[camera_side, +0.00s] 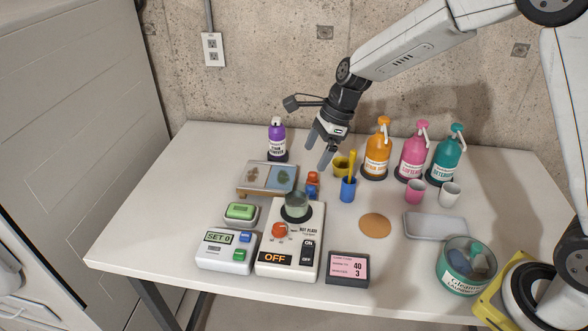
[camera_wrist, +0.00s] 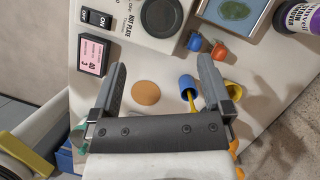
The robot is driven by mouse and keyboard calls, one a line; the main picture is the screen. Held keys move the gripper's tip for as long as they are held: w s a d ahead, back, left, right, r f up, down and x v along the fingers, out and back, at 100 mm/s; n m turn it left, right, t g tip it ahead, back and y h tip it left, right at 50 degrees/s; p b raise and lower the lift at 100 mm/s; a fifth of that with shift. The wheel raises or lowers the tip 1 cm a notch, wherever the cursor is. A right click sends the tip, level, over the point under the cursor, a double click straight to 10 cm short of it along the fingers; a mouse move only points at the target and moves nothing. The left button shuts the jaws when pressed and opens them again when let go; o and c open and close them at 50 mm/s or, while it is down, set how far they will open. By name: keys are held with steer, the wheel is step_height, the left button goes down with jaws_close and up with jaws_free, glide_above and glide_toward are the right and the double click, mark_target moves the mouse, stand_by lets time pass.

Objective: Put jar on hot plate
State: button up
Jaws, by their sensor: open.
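A greenish, see-through jar (camera_side: 297,203) stands upright on the dark round burner of the white hot plate (camera_side: 281,245) in the side view. The hot plate's display reads OFF, and it has an orange knob. In the wrist view the hot plate (camera_wrist: 120,12) is at the top, its dark burner (camera_wrist: 163,14) cut by the edge; I cannot make out the jar there. My gripper (camera_side: 318,155) is open and empty, above the table, behind and slightly right of the jar. In the wrist view my gripper (camera_wrist: 162,72) has its fingers wide apart.
Tall bottles (camera_side: 377,155) line the back right. A cork disc (camera_side: 375,225) lies at mid-table. A green tub (camera_side: 466,268) stands front right.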

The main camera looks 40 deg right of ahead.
steer(key=shift+s, duration=0.1)
steer(key=s+d+f+n+h, duration=0.1)
steer(key=s+d+n+h, duration=0.1)
steer(key=s+n, duration=0.7)
steer(key=s+d+f+n+t+h, duration=0.1)
steer(key=s+d+n, duration=0.4)
steer(key=s+n, duration=0.5)
steer(key=n+h, duration=0.1)
steer(key=n, duration=0.1)
steer(key=shift+s+f+n, duration=0.15)
steer(key=shift+f+n, duration=0.2)
steer(key=shift+n, duration=0.05)
